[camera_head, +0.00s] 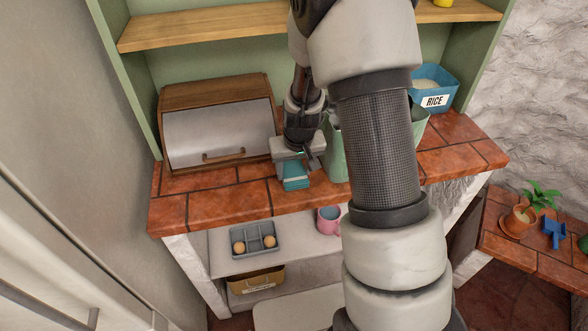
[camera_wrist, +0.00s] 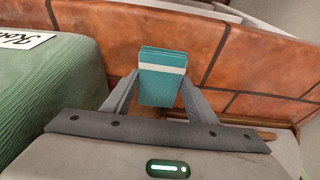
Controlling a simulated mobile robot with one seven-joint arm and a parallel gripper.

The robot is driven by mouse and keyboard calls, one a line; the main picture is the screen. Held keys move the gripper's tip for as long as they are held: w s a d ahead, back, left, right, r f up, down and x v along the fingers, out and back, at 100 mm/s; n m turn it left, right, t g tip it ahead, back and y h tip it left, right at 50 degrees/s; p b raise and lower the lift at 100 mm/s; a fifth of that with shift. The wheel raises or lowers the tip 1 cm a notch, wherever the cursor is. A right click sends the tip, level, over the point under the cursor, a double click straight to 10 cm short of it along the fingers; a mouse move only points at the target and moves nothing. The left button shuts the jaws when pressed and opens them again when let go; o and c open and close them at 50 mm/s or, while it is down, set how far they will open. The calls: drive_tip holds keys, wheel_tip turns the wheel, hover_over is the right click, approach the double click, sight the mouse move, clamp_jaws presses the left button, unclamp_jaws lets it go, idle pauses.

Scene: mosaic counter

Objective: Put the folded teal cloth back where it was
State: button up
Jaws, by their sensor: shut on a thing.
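The folded teal cloth (camera_head: 294,175) has a pale stripe and is upright in my gripper (camera_head: 300,160), at the front part of the tiled counter (camera_head: 229,195). In the wrist view the cloth (camera_wrist: 162,80) sits between the two fingers of my gripper (camera_wrist: 160,95), which are shut on it. I cannot tell whether the cloth touches the counter. My arm hides part of the counter to the right.
A wooden bread box (camera_head: 218,120) stands left of my gripper. A green container (camera_head: 335,150) is close on its right, and a blue rice bin (camera_head: 434,88) is farther right. The counter's front left is clear. Below are a grey tray (camera_head: 255,238) and a pink mug (camera_head: 328,219).

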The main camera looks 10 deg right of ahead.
drive_tip(key=shift+f, duration=0.1)
drive_tip(key=shift+f+b, duration=0.15)
drive_tip(key=shift+b, duration=0.15)
drive_tip(key=o, duration=0.9)
drive_tip(key=shift+r, duration=0.2)
